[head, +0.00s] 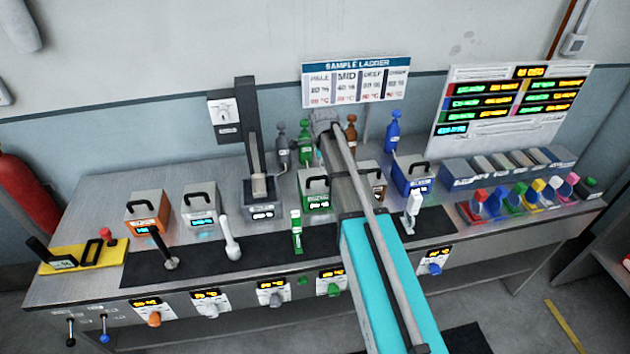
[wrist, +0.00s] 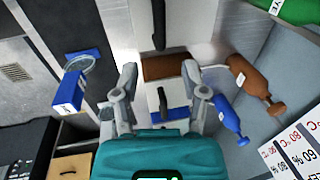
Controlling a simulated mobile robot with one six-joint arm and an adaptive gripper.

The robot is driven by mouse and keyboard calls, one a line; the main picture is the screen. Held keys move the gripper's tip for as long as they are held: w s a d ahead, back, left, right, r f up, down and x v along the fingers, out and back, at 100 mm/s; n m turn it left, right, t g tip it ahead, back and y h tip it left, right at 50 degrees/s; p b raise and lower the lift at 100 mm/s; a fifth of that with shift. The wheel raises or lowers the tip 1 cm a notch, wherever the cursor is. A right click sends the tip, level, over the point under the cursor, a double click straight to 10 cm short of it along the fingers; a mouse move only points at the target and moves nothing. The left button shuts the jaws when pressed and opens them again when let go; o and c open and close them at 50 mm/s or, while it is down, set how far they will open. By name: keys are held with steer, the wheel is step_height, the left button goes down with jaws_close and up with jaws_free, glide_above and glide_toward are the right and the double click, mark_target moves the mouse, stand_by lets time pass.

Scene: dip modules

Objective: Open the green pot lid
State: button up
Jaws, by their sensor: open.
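The green pot (head: 316,203) stands on the bench in a row of coloured pots. Its metal lid with a black handle (head: 313,172) is on it. In the wrist view my gripper (wrist: 160,68) is open and empty. I cannot clearly make out the green pot in the wrist view.
The brown pot (head: 378,188) and blue pot (head: 415,188) stand to the right. A green bottle (head: 305,145) and brown bottle (head: 351,135) stand behind; the brown one shows in the wrist view (wrist: 250,82).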

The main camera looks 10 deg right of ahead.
mark_target(319, 177)
steer(key=shift+w+f+b, duration=0.25)
steer(key=shift+f+b, duration=0.95)
steer(key=shift+f, duration=0.1)
steer(key=shift+w+f+b, duration=0.25)
steer(key=shift+f+b, duration=0.95)
steer(key=shift+f, duration=0.1)
steer(key=shift+w+f+b, duration=0.25)
steer(key=shift+f+b, duration=0.95)
steer(key=shift+f, duration=0.1)
